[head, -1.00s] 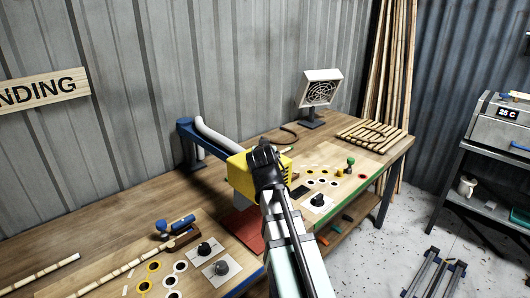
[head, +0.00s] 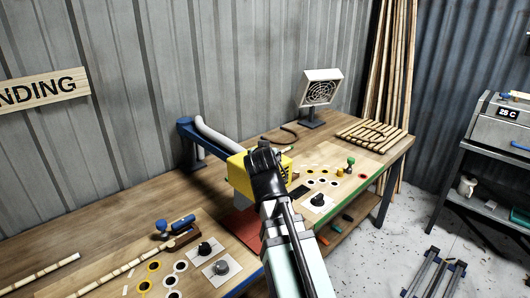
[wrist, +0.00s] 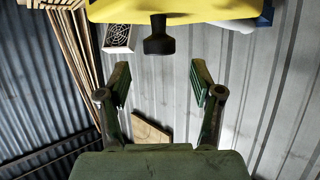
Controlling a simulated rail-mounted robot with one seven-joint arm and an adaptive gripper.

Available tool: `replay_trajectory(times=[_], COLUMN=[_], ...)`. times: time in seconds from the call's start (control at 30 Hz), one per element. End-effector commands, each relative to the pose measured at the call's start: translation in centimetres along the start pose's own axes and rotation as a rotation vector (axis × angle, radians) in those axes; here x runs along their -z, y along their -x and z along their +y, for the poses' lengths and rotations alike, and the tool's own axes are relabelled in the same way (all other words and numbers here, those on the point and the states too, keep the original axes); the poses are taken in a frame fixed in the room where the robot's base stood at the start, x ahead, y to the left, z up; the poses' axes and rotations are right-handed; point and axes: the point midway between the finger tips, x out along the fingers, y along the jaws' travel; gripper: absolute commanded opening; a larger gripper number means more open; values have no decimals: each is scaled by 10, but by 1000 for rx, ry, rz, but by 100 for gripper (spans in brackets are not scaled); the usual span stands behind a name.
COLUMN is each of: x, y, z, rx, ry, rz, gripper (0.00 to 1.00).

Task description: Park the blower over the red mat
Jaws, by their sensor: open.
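The yellow blower (head: 240,173) hangs on a blue swing arm (head: 206,135) with a grey hose, above the workbench. The red mat (head: 243,225) lies on the bench below the blower, partly hidden by my arm. My gripper (head: 262,160) is in front of the blower and covers part of it in the head view. In the wrist view my gripper (wrist: 160,85) is open and empty, its two fingers apart. The blower's yellow body (wrist: 200,11) and its black knob (wrist: 158,40) show above the fingertips, with the knob outside the gap.
A fan heater (head: 321,90) stands at the back of the bench near a slatted wooden rack (head: 375,135). A panel with knobs and ringed holes (head: 205,262) lies front left, beside a blue-handled tool (head: 176,226). Another panel with small parts (head: 340,182) lies to the right.

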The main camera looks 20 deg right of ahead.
Motion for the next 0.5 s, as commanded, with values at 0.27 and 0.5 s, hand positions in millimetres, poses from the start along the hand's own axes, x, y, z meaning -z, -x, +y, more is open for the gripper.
replay_trajectory(times=[0.27, 0.5], x=[0, 1], y=[48, 62], z=[0, 0], rx=[1, -1], ry=[0, -1], rz=[1, -2], gripper=[65, 65])
